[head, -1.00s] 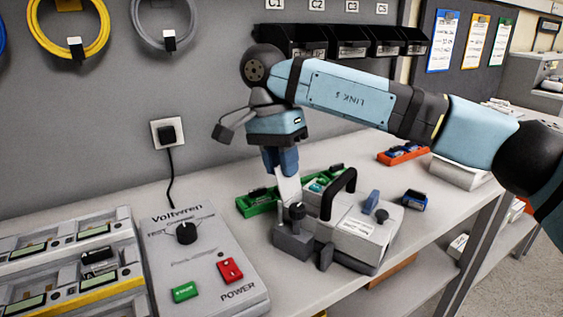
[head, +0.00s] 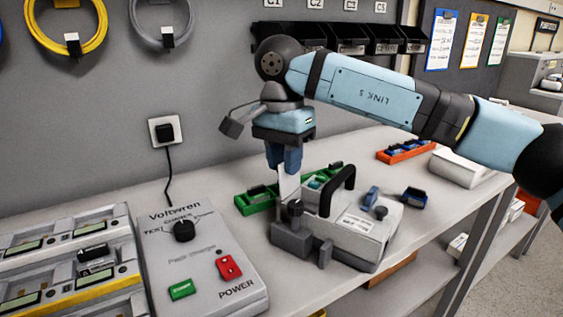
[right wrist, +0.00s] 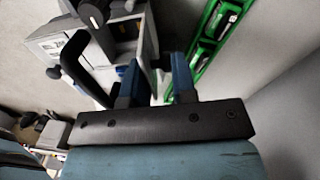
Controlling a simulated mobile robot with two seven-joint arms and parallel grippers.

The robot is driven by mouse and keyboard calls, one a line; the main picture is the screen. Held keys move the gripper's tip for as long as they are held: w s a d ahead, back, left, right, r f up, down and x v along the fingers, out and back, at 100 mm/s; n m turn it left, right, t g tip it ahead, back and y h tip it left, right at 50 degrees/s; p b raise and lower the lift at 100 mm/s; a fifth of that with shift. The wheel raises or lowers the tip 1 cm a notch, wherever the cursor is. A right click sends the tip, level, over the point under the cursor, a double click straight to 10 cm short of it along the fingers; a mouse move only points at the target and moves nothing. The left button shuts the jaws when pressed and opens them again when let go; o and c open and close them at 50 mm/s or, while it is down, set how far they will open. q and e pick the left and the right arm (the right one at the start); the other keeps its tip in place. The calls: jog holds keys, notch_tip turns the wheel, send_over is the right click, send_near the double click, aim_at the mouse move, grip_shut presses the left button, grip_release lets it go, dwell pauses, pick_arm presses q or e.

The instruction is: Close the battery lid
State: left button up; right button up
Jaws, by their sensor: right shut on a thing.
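The infusion pump (head: 362,232) is a pale grey box with a black carry handle (head: 338,190), standing on the bench. A thin white plate, apparently the battery lid (head: 289,189), stands raised and nearly upright at the pump's left end, above a dark grey clamp block. My right gripper (head: 284,169) points down from above with its blue fingers shut on the lid's upper part. In the right wrist view my right gripper (right wrist: 155,72) has its fingers either side of the lid, which is hard to make out there. The pump body (right wrist: 45,45) lies left of them. My left gripper is not in view.
A green tray (head: 256,203) with batteries lies just behind the pump, close to the gripper; the tray (right wrist: 212,38) also shows in the wrist view. A blue-black battery (head: 414,198) lies to the right. A charger box (head: 205,250) stands left. The bench edge is near in front.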

aim_at(291, 180)
jog(key=shift+s+d+f+t+y+b, duration=0.15)
jog(key=shift+d+t+y+b, duration=0.15)
jog(key=shift+s+d+y+b, duration=0.1)
jog(key=shift+d+y+b, duration=0.1)
jog(key=shift+y+b, duration=0.15)
jog(key=shift+s+d+t+y+b, duration=0.15)
jog(key=shift+t+y+b, duration=0.15)
jog(key=shift+b, duration=0.1)
jog(key=y+b, duration=0.1)
jog(key=d+t+y+b, duration=0.1)
jog(key=shift+s+b, duration=0.35)
jog(key=shift+b, duration=0.05)
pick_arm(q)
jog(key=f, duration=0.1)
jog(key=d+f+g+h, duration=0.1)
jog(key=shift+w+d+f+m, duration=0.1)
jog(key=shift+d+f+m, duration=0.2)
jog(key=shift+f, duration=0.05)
pick_arm(e)
jog(key=shift+s+d+t, duration=0.1)
jog(key=shift+d+t, duration=0.05)
jog(key=shift+t, duration=0.25)
